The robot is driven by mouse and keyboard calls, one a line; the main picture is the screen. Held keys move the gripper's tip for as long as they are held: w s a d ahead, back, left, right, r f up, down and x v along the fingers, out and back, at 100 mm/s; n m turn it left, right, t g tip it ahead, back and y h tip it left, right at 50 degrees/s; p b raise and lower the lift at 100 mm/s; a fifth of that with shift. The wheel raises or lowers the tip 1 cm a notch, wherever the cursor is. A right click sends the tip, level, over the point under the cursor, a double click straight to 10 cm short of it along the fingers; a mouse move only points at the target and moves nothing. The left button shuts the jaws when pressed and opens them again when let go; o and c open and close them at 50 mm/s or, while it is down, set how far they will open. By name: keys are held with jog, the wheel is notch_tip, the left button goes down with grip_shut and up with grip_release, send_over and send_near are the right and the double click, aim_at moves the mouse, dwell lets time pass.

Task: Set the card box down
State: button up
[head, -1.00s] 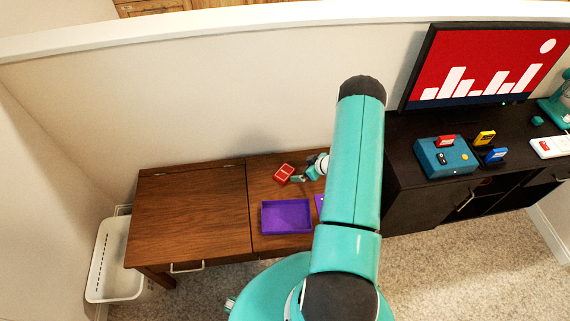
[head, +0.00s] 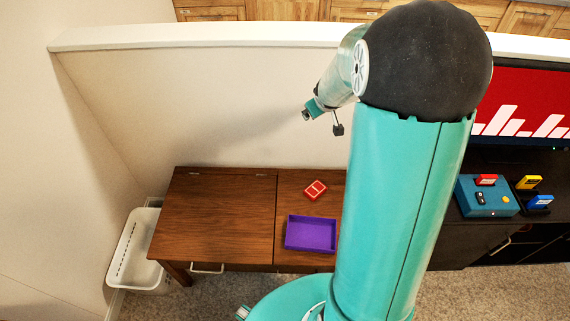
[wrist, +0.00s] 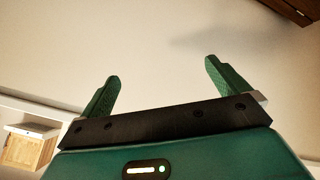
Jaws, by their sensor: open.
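A red card box (head: 315,189) with white markings lies on the brown wooden desk (head: 215,215), behind the purple tray. My gripper shows in the wrist view (wrist: 163,75) with its two green fingers wide apart and nothing between them. In the head view my gripper (head: 306,116) is up in front of the pale wall, well above the desk and apart from the box. The box is out of the wrist view.
An open purple tray (head: 310,248) sits at the desk's front. A white bin (head: 133,250) stands left of the desk. A dark cabinet at right holds a teal console (head: 487,197), coloured cartridges and a screen (head: 522,105). The desk's left half is bare.

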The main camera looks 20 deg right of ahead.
jog(key=s+a+r+m+g+y, duration=0.1)
jog(key=s+a+r+m+y, duration=0.1)
jog(key=s+a+r, duration=1.35)
jog(key=s+a+f+y, duration=0.1)
jog(key=s+a+y, duration=0.1)
jog(key=s+a, duration=0.6)
jog(key=s, duration=0.2)
jog(key=shift+s+a+f+n+g, duration=0.25)
jog(key=shift+s+a+n+g, duration=0.15)
